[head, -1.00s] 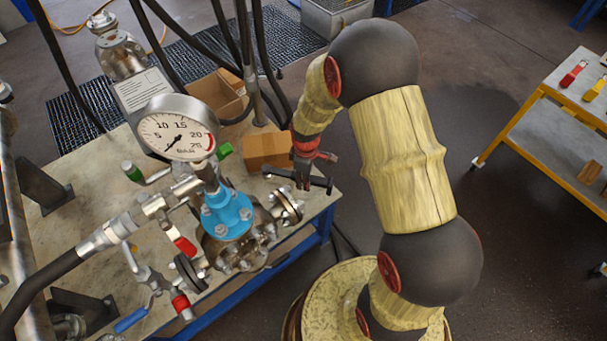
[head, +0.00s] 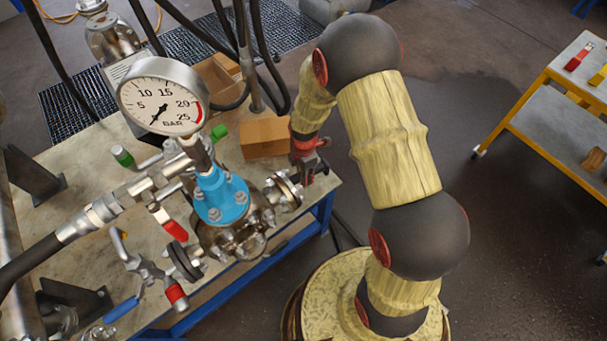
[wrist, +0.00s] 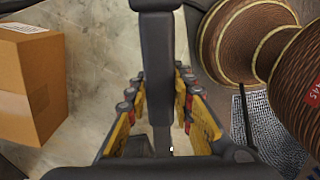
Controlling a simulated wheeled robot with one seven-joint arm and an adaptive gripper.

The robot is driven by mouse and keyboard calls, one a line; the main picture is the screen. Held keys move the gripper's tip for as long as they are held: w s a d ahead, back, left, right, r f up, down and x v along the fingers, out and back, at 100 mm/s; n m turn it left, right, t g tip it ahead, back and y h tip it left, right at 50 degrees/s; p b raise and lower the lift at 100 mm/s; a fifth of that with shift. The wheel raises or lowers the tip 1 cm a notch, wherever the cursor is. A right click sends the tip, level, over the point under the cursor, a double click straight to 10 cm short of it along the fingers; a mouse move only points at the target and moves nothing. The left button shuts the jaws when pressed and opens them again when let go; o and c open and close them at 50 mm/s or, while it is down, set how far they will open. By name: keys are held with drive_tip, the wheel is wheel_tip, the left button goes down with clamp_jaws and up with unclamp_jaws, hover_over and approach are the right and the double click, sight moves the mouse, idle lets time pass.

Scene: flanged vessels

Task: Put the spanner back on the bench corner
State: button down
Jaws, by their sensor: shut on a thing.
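My gripper (head: 308,172) is over the right-hand corner of the bench (head: 325,187), just right of the cardboard box. In the wrist view the dark grey spanner (wrist: 158,75) runs up the picture between the yellow-padded fingers of my gripper (wrist: 165,115), which are shut on it. Its wider end is cut by the top edge, and its lower part is hidden among the fingers. In the head view the spanner is hard to tell from the dark fingers. Pale bench top shows behind it in the wrist view; I cannot tell whether the spanner touches it.
The cardboard box (head: 265,137) stands close left of my gripper; it also shows in the wrist view (wrist: 30,85). The blue-topped flanged vessel (head: 222,200) with a pressure gauge (head: 163,97) and hoses stands left. A yellow-framed trolley (head: 540,105) is far right.

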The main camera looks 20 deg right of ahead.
sight(304, 193)
drive_tip(key=shift+f+b, duration=2.65)
drive_tip(key=shift+f, duration=1.25)
drive_tip(key=shift+f+b, duration=0.3)
drive_tip(key=shift+f, duration=0.2)
drive_tip(key=c, duration=1.5)
unclamp_jaws()
drive_tip(key=shift+o, duration=1)
drive_tip(key=o, duration=0.3)
wheel_tip(304, 193, up, 7)
drive_tip(key=p, duration=0.5)
